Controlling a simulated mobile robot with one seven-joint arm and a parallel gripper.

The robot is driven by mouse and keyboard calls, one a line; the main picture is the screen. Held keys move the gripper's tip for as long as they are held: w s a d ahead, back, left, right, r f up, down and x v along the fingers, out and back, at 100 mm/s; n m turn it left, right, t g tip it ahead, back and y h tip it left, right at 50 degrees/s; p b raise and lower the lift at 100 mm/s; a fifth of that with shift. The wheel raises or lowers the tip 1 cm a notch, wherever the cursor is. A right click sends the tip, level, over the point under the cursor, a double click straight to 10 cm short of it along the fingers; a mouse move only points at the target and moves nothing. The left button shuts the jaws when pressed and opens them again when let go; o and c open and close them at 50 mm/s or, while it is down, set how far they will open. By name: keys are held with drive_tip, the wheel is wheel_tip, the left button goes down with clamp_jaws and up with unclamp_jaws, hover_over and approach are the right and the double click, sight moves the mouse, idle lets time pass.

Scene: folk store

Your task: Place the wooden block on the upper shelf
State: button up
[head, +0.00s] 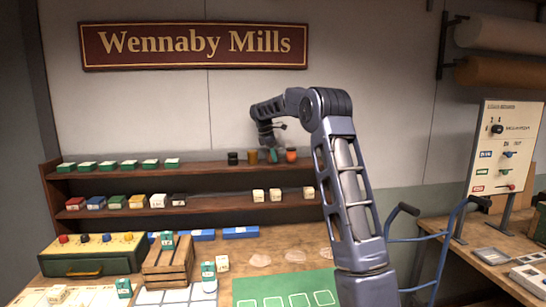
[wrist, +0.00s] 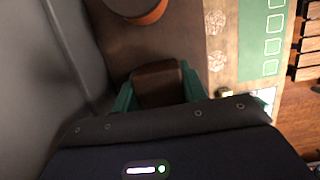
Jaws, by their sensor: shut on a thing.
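My gripper (wrist: 158,88) has green fingers, one on each side of the brown wooden block (wrist: 159,82) in the wrist view, and is shut on it. In the head view my gripper (head: 272,156) is at the upper shelf (head: 205,166), right of its middle. It is between a brown jar (head: 252,157) and an orange pot (head: 291,155). The block is too small or hidden to make out there. I cannot tell whether it touches the shelf. An orange round rim (wrist: 140,10), likely the pot, shows beyond the block in the wrist view.
A black jar (head: 232,158) stands left of the brown one. Several green-and-white boxes (head: 120,164) line the upper shelf's left end. The lower shelf (head: 220,208) holds coloured and cream boxes. The table below has a wooden crate (head: 168,262) and a green mat (head: 285,285).

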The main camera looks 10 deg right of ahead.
drive_tip(key=o, duration=1)
drive_tip(key=shift+f, duration=0.1)
drive_tip(key=v, duration=1.2)
drive_tip(key=s+d+r+m+t, duration=0.1)
drive_tip(key=s+d+r+m, duration=0.1)
drive_tip(key=s, duration=0.4)
drive_tip(key=s+d+r+m, duration=0.2)
drive_tip(key=s, duration=0.3)
drive_tip(key=s+d+f+m+t+y, duration=0.1)
drive_tip(key=s+d+f+m, duration=0.15)
drive_tip(key=s, duration=0.75)
drive_tip(key=s+d+f+m, duration=0.2)
drive_tip(key=s+f+m, duration=0.15)
drive_tip(key=s, duration=0.55)
drive_tip(key=s+d+f+m+t+y, duration=0.1)
drive_tip(key=s+d+f+m, duration=0.15)
drive_tip(key=s, duration=0.75)
drive_tip(key=s+f+m, duration=0.2)
drive_tip(key=s+f, duration=0.1)
drive_tip(key=s, duration=0.1)
drive_tip(key=s+d+f+m+t, duration=0.1)
drive_tip(key=s+f, duration=0.3)
drive_tip(key=s, duration=0.1)
drive_tip(key=s+f+m+y, duration=0.1)
drive_tip(key=s+f+m, duration=0.1)
drive_tip(key=s+f, duration=0.2)
drive_tip(key=shift+s+d+f+m+t, duration=0.1)
drive_tip(key=shift+s+d+m+t, duration=0.1)
drive_tip(key=shift+d+m+t, duration=0.15)
